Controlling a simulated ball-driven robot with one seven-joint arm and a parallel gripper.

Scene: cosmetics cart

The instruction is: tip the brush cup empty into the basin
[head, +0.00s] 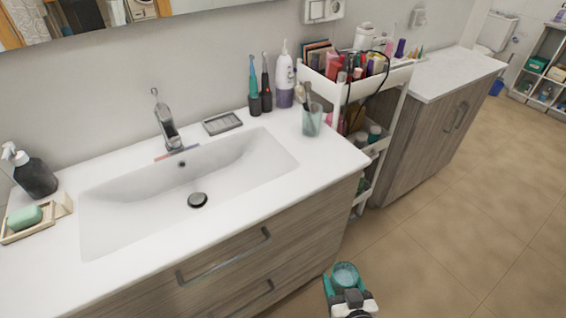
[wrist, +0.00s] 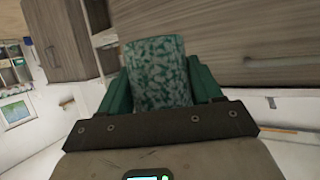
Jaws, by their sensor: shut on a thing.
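My gripper (head: 346,284) is low in front of the vanity, at the bottom of the head view. It is shut on a speckled green cup (head: 345,272), held upright, mouth up, over the floor. In the wrist view the cup (wrist: 160,75) stands between the two teal fingers; its mouth is out of sight there. I cannot tell what is inside it. The white basin (head: 150,205) is up and left of my gripper, with a dark drain (head: 198,200). A clear cup with brushes (head: 312,120) stands on the counter right of the basin.
The faucet (head: 167,122) rises behind the basin. Toothbrushes (head: 254,88), a white bottle (head: 285,80) and a grey dish (head: 222,123) stand along the wall. A soap tray (head: 18,232) is left. A loaded cart (head: 400,76) stands right. Drawer handles (head: 225,260) face me.

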